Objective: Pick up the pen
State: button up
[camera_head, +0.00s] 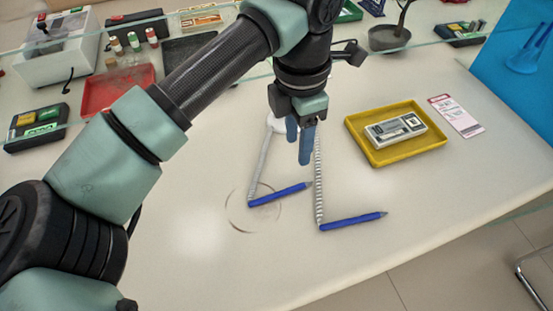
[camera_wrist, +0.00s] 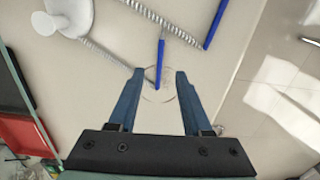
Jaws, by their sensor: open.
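Two blue pens lie on the pale counter, each tied by a coiled cord to a white round base (camera_head: 274,124). The left pen (camera_head: 281,195) lies beside a faint ring mark; the right pen (camera_head: 352,221) lies nearer the front edge. My gripper (camera_head: 303,148) is open and empty above the counter, behind the pens in the head view and partly covering the base. In the wrist view the left pen (camera_wrist: 160,62) shows between and ahead of the open fingertips (camera_wrist: 159,76). The right pen (camera_wrist: 216,24) is at the top, outside the fingers. The base (camera_wrist: 68,18) is at upper left.
A yellow tray (camera_head: 377,155) holding a small boxed item stands right of my gripper, with a paper slip (camera_head: 456,115) beside it. A red tray (camera_head: 100,98), stamps and a glass edge are at the back left. The front counter is clear.

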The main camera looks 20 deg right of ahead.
send_over(291, 188)
notch_tip(291, 188, down, 7)
jog(key=shift+a+f+b, duration=0.1)
jog(key=shift+b, duration=0.25)
jog(key=shift+s+f, duration=0.1)
jog(key=shift+f, duration=2.7)
grip_shut()
